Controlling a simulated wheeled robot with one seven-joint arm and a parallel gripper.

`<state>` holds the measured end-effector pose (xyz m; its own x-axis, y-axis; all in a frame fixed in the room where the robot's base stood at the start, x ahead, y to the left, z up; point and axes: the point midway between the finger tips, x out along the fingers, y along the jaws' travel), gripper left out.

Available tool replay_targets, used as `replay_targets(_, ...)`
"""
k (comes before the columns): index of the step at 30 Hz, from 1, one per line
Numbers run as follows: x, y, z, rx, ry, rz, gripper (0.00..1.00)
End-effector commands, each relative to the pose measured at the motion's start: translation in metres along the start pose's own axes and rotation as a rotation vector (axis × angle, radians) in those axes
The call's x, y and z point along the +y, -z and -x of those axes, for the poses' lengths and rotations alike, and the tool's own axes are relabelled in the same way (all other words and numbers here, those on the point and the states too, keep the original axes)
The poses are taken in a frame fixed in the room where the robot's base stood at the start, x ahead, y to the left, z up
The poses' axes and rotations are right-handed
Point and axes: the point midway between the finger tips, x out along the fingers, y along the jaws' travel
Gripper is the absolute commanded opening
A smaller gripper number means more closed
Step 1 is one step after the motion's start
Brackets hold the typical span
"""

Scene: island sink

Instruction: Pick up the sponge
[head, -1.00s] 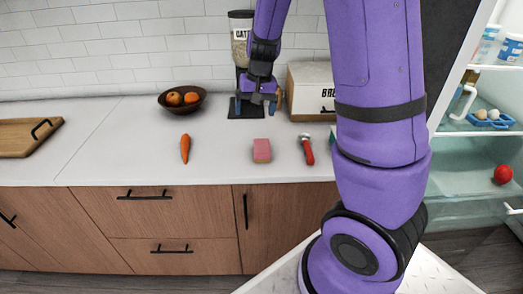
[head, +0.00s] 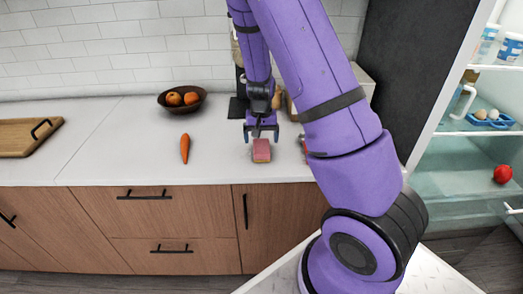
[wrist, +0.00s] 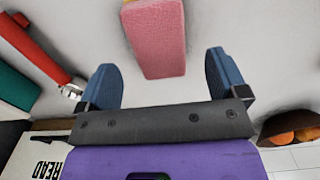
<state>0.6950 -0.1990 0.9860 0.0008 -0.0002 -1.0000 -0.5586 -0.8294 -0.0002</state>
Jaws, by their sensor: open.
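The sponge (head: 261,151) is a pink block with a tan underside, lying on the white counter near its front edge. My gripper (head: 261,135) is open just behind and above it in the head view, its fingers spread to either side. In the wrist view the sponge (wrist: 155,38) is at the top, with my gripper's blue fingers (wrist: 161,75) apart and its near end between them. I cannot tell whether the fingers touch it; nothing is held.
A carrot (head: 184,148) lies to the left, and a bowl of oranges (head: 182,100) is behind it. A red-handled tool (wrist: 38,48) lies beside the sponge, partly hidden by my arm in the head view. A cutting board (head: 28,136) is far left.

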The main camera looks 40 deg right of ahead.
Motion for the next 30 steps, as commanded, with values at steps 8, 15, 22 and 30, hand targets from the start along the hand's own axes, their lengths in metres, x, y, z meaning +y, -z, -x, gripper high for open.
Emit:
replay_targets(8,0.002,0.0,-0.037,-0.002,-0.002,-0.001,0.92)
replay_targets(15,0.001,0.0,-0.05,0.0,0.0,0.0,0.92)
replay_targets(22,0.001,0.0,-0.049,0.0,0.0,0.001,0.75)
replay_targets(30,0.001,0.0,-0.049,-0.001,0.0,0.001,0.39)
